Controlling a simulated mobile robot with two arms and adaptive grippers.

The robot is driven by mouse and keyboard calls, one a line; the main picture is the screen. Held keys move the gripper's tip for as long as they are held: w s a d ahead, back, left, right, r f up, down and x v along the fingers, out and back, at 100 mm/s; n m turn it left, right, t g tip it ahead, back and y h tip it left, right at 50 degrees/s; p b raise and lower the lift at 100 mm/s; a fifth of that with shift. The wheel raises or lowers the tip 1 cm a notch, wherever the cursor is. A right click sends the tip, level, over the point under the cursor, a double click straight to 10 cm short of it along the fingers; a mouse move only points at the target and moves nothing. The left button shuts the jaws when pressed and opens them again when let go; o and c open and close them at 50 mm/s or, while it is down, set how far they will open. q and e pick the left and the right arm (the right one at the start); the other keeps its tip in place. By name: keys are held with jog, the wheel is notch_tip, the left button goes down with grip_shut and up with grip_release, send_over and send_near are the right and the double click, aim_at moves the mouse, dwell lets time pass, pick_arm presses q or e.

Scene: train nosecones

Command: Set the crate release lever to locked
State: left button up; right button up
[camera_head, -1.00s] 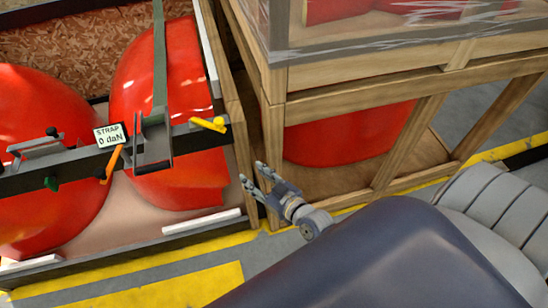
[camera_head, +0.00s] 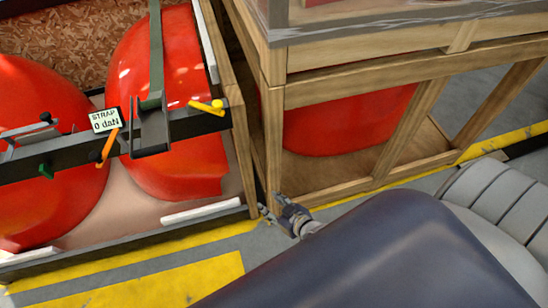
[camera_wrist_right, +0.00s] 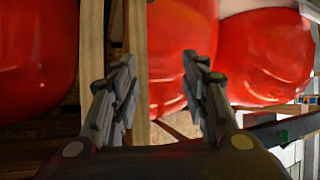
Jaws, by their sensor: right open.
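A dark bar (camera_head: 75,152) spans the open front of a wooden crate (camera_head: 238,150) at the left of the head view. A yellow lever (camera_head: 206,108) sits at the bar's right end, lying roughly along the bar. An orange lever (camera_head: 108,147) hangs tilted below the strap label (camera_head: 105,120), which reads 0 daN. I cannot tell which is the release lever, and no locked mark is readable. My right gripper (camera_head: 271,203) is open and empty, below and right of the yellow lever, near the crate's lower corner. Its spread fingers show in the right wrist view (camera_wrist_right: 158,72).
Large red nosecones (camera_head: 165,95) stand behind the bar, with a green strap (camera_head: 156,50) over one. A second wooden crate (camera_head: 360,82) stands close on the right, partly wrapped in film. Yellow-marked floor (camera_head: 170,285) in front is clear.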

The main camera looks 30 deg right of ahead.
jog(key=shift+s+f, duration=0.3)
jog(key=shift+f, duration=0.25)
